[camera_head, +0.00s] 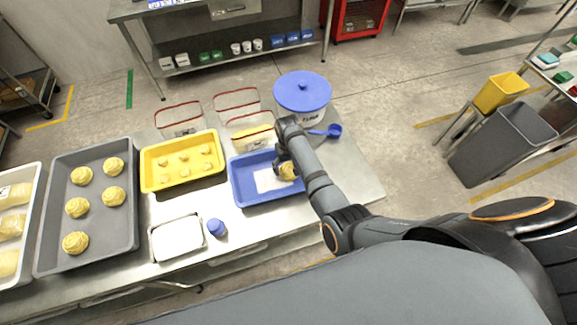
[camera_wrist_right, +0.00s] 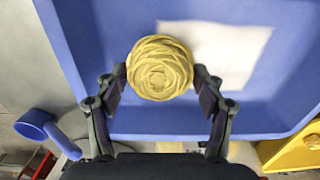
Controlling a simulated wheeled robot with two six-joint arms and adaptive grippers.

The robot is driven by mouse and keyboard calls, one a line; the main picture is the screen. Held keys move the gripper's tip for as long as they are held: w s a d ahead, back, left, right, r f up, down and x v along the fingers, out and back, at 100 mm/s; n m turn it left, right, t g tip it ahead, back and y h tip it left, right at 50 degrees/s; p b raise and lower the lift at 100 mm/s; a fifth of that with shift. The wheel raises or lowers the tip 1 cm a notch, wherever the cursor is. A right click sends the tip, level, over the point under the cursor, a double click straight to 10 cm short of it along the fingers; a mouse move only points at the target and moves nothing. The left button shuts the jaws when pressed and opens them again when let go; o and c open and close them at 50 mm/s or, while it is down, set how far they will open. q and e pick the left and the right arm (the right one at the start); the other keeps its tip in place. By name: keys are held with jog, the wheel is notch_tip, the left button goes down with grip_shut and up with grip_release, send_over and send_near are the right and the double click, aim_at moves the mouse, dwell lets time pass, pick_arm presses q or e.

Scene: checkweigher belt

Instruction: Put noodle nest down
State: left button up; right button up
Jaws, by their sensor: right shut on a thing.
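The noodle nest (camera_head: 288,171), a pale yellow coil, is between the fingers of my right gripper (camera_head: 282,162). In the right wrist view the nest (camera_wrist_right: 160,68) sits between both fingertips, and the gripper (camera_wrist_right: 160,78) is shut on it. The nest is over the right part of the blue tray (camera_head: 242,196), beside a white sheet or patch (camera_head: 268,181) on the tray floor. I cannot tell whether the nest touches the tray. My left gripper is not in view.
A grey tray (camera_head: 92,247) with several nests and a yellow tray (camera_head: 148,180) with small pieces stand left. A white-lidded container (camera_head: 177,238) and blue cup (camera_head: 217,228) are in front. A blue-lidded bin (camera_head: 302,92), blue scoop (camera_head: 332,131) and clear containers (camera_head: 180,119) stand behind.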

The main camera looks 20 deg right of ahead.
jog(key=shift+w+f, duration=0.1)
jog(key=shift+f, duration=0.1)
jog(key=o, duration=1)
jog(key=shift+o, duration=1.2)
jog(key=shift+r, duration=0.1)
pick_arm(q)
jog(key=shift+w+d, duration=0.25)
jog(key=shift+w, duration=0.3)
